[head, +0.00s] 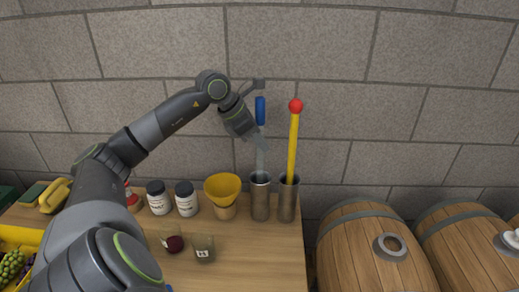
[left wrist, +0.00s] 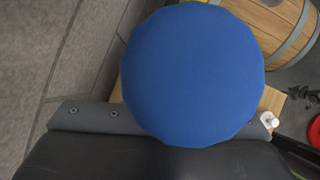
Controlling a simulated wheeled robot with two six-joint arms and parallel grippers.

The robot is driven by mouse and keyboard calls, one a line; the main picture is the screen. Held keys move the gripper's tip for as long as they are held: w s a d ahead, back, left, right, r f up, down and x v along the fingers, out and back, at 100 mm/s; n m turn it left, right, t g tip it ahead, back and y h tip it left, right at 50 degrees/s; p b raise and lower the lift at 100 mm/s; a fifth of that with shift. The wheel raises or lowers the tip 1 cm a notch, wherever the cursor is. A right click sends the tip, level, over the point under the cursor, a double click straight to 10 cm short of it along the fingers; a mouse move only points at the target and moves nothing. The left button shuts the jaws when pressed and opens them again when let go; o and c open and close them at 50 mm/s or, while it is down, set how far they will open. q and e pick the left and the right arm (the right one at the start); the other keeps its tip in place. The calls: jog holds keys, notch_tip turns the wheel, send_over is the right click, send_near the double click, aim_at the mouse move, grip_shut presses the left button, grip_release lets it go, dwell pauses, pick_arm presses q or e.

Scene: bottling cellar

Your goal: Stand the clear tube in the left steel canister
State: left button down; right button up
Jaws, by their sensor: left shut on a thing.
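The clear tube (head: 260,160) has a blue top end (head: 260,110) and stands about upright. My left gripper (head: 259,140) is shut on it, above the left steel canister (head: 260,203). The tube's lower part meets the canister's mouth in the head view; I cannot tell how far it is inside. The blue end (left wrist: 192,75) fills much of the left wrist view and hides what is behind it. The right steel canister (head: 287,205) stands close beside the left one and holds a yellow rod (head: 293,145) with a red ball on top. My right gripper is not in view.
A yellow funnel (head: 222,188), two white jars with dark lids (head: 186,200) and a small glass jar (head: 204,249) stand left of the canisters on the wooden table (head: 255,262). Wooden barrels (head: 365,255) stand to the right. A stone wall is behind.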

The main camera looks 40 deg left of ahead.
aim_at(260, 151)
pick_arm(q)
notch_tip(260, 151, down, 3)
jog(key=shift+f+p, duration=0.15)
jog(key=shift+p, duration=0.3)
jog(key=shift+f, duration=0.25)
jog(key=c, duration=1.3)
grip_release()
jog(key=shift+o, duration=0.2)
jog(key=shift+r, duration=0.1)
